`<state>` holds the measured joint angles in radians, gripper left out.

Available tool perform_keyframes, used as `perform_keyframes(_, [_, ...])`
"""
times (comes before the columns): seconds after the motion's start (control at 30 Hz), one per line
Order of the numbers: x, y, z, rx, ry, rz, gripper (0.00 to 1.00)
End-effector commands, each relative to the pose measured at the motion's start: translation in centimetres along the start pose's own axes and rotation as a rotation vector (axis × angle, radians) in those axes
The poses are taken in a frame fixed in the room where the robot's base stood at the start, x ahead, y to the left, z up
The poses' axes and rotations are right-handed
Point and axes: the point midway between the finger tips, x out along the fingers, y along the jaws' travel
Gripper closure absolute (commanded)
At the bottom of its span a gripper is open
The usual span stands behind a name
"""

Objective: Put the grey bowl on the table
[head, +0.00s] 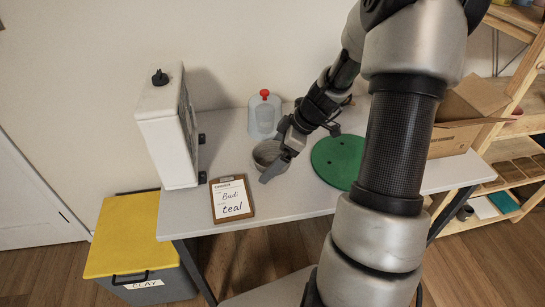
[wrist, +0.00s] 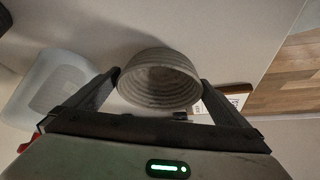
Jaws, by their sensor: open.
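The grey bowl (head: 266,154) appears to rest upright on the light grey table (head: 300,196), near the middle of its left half. My gripper (head: 272,158) is at the bowl, with one finger in front of it. In the wrist view the ribbed bowl (wrist: 158,88) lies between the spread fingers of my gripper (wrist: 158,78), one on either side. The fingers are open; whether either touches the bowl's wall I cannot tell. Part of the bowl is hidden behind the gripper in the head view.
A clear container with a red knob (head: 264,116) stands behind the bowl. A clipboard (head: 231,201) lies front left, a white cabinet (head: 165,130) stands left, and a green disc (head: 335,160) lies right. A cardboard box (head: 455,141) is farther right. A yellow-lidded bin (head: 125,235) stands beside the table.

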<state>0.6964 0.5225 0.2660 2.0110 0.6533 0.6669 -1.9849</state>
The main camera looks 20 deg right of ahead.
Motion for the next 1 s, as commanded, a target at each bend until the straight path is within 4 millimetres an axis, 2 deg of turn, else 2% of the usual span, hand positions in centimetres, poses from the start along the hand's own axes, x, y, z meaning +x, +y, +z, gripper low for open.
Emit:
perform_keyframes(0.17, [-1.5, 0.1, -0.2, 0.0, 0.0, 0.004, 0.0])
perform_keyframes(0.4, [-6.7, 0.1, -0.2, 0.001, -0.001, 0.005, 0.0])
perform_keyframes(0.6, [-10.4, 0.1, -0.1, 0.001, 0.0, 0.004, 0.0])
perform_keyframes(0.8, [-12.0, 0.0, -0.1, 0.001, -0.001, 0.001, 0.0])
perform_keyframes(1.0, [-12.2, 0.0, -0.1, 0.001, 0.0, -0.001, 0.0])
